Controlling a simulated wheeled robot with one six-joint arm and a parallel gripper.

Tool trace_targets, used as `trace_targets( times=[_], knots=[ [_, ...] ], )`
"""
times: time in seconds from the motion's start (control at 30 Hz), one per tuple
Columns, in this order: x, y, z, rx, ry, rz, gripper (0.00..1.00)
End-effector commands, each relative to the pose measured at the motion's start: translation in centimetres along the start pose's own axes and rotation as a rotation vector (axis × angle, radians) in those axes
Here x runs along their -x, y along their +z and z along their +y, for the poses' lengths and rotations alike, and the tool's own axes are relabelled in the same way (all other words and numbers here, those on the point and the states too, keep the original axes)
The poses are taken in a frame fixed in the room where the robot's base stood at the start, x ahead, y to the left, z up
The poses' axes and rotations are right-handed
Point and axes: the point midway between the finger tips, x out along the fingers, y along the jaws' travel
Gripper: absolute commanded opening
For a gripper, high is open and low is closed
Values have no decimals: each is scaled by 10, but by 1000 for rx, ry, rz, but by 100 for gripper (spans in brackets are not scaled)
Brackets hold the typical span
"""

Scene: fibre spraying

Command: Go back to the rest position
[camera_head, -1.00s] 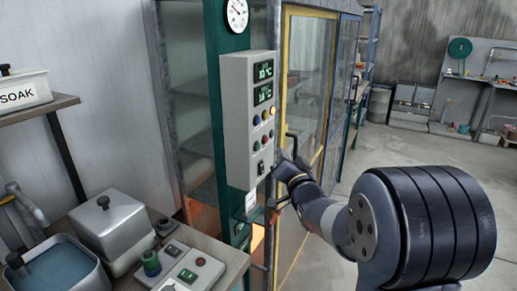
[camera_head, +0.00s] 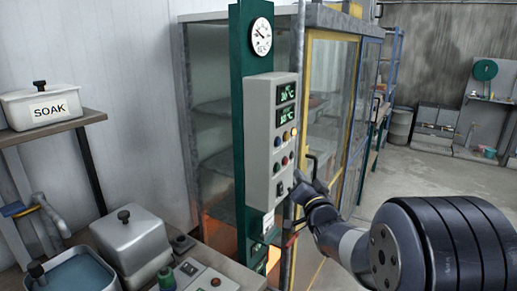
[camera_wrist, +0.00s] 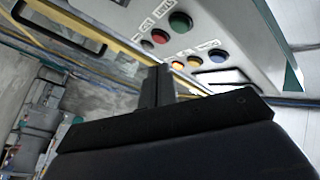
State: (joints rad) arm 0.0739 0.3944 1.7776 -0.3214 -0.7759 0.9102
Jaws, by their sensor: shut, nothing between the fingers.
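My gripper (camera_head: 298,184) is at the lower right edge of the grey control box, at the end of my dark arm. In the wrist view my gripper (camera_wrist: 157,84) shows its dark fingers together, with nothing between them. The control box (camera_head: 259,130) is fixed to a green post and has two lit green displays, several coloured buttons and a black switch near its bottom. In the wrist view the control box (camera_wrist: 225,35) fills the upper right, with its buttons close beyond the fingers. I cannot tell whether the fingertips touch the box.
A glazed cabinet with a yellow-framed door (camera_head: 327,95) stands behind the box. At left are a SOAK container (camera_head: 42,108) on a shelf, a metal lidded box (camera_head: 130,240) and a basin of water (camera_head: 78,275). Open floor (camera_head: 425,180) lies to the right.

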Motion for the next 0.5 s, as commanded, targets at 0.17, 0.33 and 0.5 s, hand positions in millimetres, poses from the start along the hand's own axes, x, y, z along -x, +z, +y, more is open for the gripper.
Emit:
trace_targets(
  times=[0.17,0.33,0.5],
  knots=[
    [-2,-4,-3,0,1,-2,0],
    [0,-5,-2,0,2,-3,0],
    [15,-11,12,2,3,4,0]
  ],
)
